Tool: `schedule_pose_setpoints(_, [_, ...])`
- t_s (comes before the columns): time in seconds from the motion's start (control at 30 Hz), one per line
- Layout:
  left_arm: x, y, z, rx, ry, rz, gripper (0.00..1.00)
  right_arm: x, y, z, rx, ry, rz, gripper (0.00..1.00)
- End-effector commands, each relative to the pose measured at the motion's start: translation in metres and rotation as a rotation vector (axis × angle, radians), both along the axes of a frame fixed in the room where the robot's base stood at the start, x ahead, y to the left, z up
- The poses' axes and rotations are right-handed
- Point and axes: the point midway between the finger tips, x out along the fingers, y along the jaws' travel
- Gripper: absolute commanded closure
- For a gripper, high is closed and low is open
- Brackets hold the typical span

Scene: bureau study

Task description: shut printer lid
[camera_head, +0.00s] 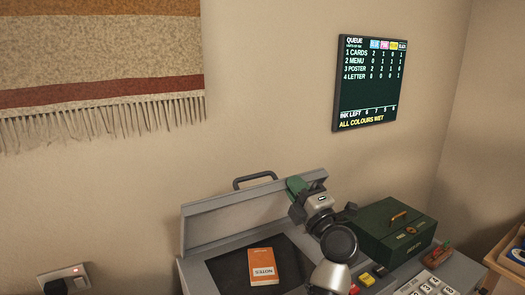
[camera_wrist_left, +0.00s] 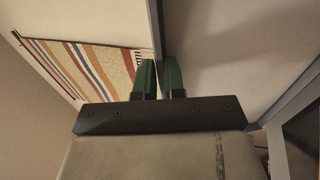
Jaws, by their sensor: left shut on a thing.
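The printer (camera_head: 222,268) stands against the wall with its grey lid (camera_head: 235,215) raised, hinge side down and a dark handle (camera_head: 255,180) on its upper edge. My left gripper (camera_head: 297,186) has green fingers and is shut on the lid's upper edge near its right corner. In the left wrist view the lid (camera_wrist_left: 215,45) runs between the two fingers (camera_wrist_left: 159,78). An orange notes book (camera_head: 262,266) lies on the dark glass under the open lid. My arm hides part of the printer's right side. My right gripper is not in view.
A dark green box (camera_head: 390,232) stands right of my arm. Yellow and red buttons (camera_head: 372,277) and a white keypad (camera_head: 425,284) are in front of it. A queue screen (camera_head: 367,83) and a fringed hanging (camera_head: 100,65) are on the wall. A socket (camera_head: 64,279) is at lower left.

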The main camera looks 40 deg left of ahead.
Motion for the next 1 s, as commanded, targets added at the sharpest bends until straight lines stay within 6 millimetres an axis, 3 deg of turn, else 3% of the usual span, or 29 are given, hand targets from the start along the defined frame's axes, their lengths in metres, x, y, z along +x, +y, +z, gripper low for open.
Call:
schedule_pose_setpoints(0.4, [-0.006, -0.025, -0.016, 0.082, -0.026, -0.005, 1.00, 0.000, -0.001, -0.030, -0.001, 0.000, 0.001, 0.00])
schedule_pose_setpoints(0.77, [-0.008, -0.030, -0.016, 0.098, -0.032, -0.006, 1.00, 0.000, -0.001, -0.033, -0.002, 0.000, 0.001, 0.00])
schedule_pose_setpoints(0.8, [-0.008, -0.030, -0.016, 0.098, -0.032, -0.006, 0.88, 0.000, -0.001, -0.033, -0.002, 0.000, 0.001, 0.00])
schedule_pose_setpoints(1.0, [-0.008, -0.029, -0.018, 0.095, -0.030, -0.005, 0.57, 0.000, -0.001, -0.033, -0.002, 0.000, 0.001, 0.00])
